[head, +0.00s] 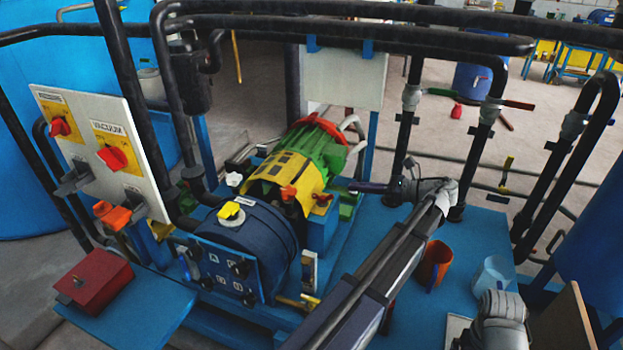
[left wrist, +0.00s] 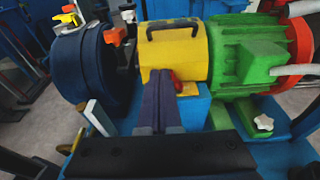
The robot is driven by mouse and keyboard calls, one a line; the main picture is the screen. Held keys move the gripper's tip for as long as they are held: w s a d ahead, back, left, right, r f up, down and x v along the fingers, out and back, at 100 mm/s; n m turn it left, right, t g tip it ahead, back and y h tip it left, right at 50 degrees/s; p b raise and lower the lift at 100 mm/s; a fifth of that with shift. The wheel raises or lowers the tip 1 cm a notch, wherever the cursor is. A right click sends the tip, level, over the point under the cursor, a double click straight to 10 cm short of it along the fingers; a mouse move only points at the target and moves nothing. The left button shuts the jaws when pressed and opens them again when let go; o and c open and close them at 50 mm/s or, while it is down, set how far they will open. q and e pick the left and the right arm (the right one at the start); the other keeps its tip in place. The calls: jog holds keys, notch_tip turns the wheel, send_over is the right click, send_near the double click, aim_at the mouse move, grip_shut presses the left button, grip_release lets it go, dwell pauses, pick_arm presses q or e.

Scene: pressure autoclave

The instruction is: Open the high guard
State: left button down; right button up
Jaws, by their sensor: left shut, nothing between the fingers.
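A yellow guard (head: 287,172) covers the middle of the machine, between the dark blue drum and the green motor. In the left wrist view the yellow guard (left wrist: 185,58) is down and carries a black handle (left wrist: 174,27) on top. A red knob (left wrist: 177,80) sits at its lower edge, at or very near my fingertips; I cannot tell whether they touch. My left gripper (head: 364,187) points left toward the guard from the right side of the machine. In the left wrist view its fingers (left wrist: 160,78) are together and empty.
The dark blue drum (head: 245,240) and green motor (head: 318,145) flank the guard. A switch panel (head: 85,125) stands left, with a red box (head: 93,282) below. An orange cup (head: 434,265) and pale blue cup (head: 492,275) stand on the blue deck. Black pipes run overhead.

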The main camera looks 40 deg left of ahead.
pick_arm(q)
jog(key=b+x, duration=0.2)
jog(key=x, duration=0.8)
jog(key=shift+s+a+r+p, duration=0.25)
jog(key=shift+a+r+p, duration=0.35)
jog(key=shift+a, duration=0.2)
jog(key=shift+s+a+r+p, duration=0.25)
jog(key=shift+a+r+p, duration=0.3)
jog(key=shift+a, duration=0.25)
